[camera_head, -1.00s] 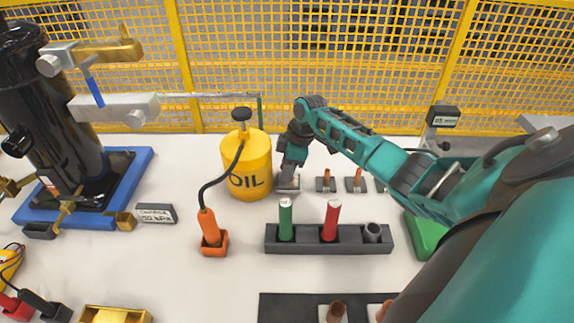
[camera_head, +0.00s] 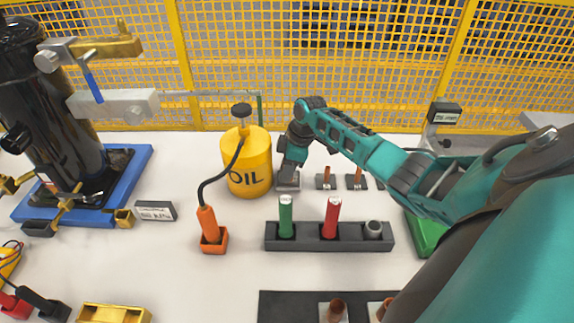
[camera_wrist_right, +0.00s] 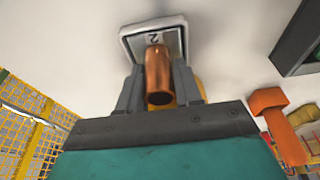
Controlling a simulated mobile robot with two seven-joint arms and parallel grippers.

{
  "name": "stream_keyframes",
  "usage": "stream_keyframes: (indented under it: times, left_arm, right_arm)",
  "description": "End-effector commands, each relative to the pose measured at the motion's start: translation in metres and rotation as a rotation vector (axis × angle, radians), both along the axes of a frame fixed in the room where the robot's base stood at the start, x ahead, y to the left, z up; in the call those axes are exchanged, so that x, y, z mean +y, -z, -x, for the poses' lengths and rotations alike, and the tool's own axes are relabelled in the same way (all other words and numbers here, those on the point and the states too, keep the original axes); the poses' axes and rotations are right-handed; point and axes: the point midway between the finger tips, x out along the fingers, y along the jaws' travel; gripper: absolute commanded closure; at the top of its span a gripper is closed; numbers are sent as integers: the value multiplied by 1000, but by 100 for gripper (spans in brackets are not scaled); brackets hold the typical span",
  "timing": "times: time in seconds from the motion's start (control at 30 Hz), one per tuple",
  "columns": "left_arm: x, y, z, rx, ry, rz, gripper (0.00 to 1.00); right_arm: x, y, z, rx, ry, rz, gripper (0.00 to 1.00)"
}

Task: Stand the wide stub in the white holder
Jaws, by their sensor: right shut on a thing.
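My right gripper (camera_head: 289,178) points down at the back of the table, just right of the oil can. In the right wrist view its two fingers (camera_wrist_right: 160,85) are shut on the wide stub (camera_wrist_right: 158,75), a copper tube with its open end towards the camera. The far end of the stub is over the white holder (camera_wrist_right: 178,42), a pale square block with a dark-edged rim and a "2" label. I cannot tell whether the stub is seated in it. In the head view the holder (camera_head: 289,187) shows under the gripper, and the stub is hidden. My left gripper is out of view.
The yellow oil can (camera_head: 246,163) stands close left of the gripper. Small copper stubs (camera_head: 327,175) stand in holders to the right. A dark rack (camera_head: 310,243) with green and red cylinders is in front. The orange tool (camera_head: 208,226) stands front left. A yellow fence (camera_head: 350,90) is behind.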

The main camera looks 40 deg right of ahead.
Motion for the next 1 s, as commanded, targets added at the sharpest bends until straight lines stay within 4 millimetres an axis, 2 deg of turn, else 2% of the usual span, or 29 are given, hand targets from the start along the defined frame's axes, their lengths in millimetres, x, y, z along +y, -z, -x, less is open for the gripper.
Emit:
stream_keyframes:
  times: [0.23, 0.27, 0.53, 0.83, 1.0]
  left_arm:
    - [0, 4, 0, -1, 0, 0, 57]
    - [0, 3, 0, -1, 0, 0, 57]
    - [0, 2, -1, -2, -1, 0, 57]
    - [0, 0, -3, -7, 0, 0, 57]
    - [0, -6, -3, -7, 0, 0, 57]
  right_arm:
    - [0, 5, -1, -2, -1, 0, 100]
    - [0, 4, -1, -2, -1, 0, 63]
    - [0, 4, 0, -1, 0, -1, 37]
    - [-1, 2, 1, 1, 0, 1, 36]
    - [-5, -19, 4, -2, 0, 1, 36]
